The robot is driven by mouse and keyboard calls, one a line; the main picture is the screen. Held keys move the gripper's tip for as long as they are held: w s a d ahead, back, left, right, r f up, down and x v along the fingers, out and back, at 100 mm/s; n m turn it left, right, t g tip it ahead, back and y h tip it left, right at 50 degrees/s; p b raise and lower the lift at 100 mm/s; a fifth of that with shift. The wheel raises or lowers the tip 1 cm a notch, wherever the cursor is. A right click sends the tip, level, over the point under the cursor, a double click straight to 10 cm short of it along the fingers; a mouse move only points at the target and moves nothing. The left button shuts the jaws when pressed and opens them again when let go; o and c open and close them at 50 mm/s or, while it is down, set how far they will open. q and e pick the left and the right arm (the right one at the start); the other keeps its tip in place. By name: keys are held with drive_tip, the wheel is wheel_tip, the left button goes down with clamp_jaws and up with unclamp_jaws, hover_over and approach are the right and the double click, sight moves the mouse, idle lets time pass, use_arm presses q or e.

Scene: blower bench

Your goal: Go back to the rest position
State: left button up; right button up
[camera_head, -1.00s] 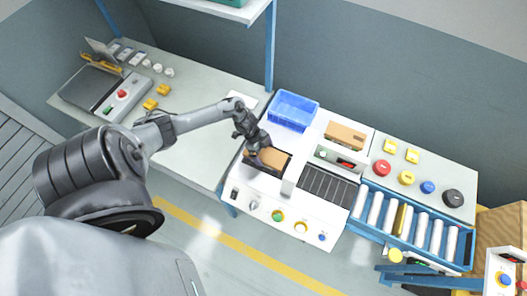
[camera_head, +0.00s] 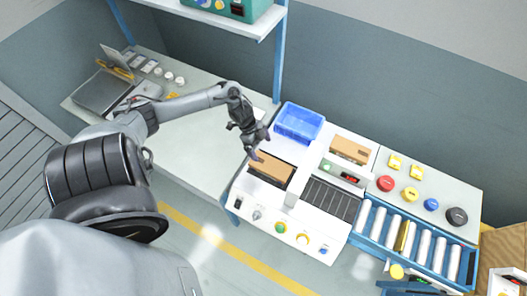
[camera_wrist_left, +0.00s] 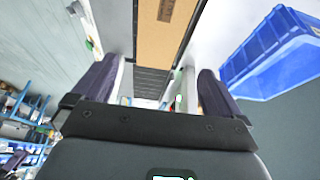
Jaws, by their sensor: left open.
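My left gripper (camera_head: 258,146) is open and empty. It hangs above the white machine, just behind and above a brown box (camera_head: 271,168) that lies in the machine's dark recess. In the left wrist view the two fingers (camera_wrist_left: 155,88) stand wide apart, with the box (camera_wrist_left: 165,30) beyond them and nothing between them. My left arm reaches in from the left over the bench. My right gripper is not in view.
A blue bin (camera_head: 299,123) stands behind the machine (camera_head: 285,212). Another brown box (camera_head: 349,150) lies to its right. A roller conveyor (camera_head: 413,240) and several coloured buttons are at the right. A shelf (camera_head: 232,20) hangs above. The left bench (camera_head: 197,147) has free room.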

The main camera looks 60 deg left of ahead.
use_arm(q)
drive_tip(key=shift+s+a+r, duration=0.15)
drive_tip(key=shift+r, duration=0.35)
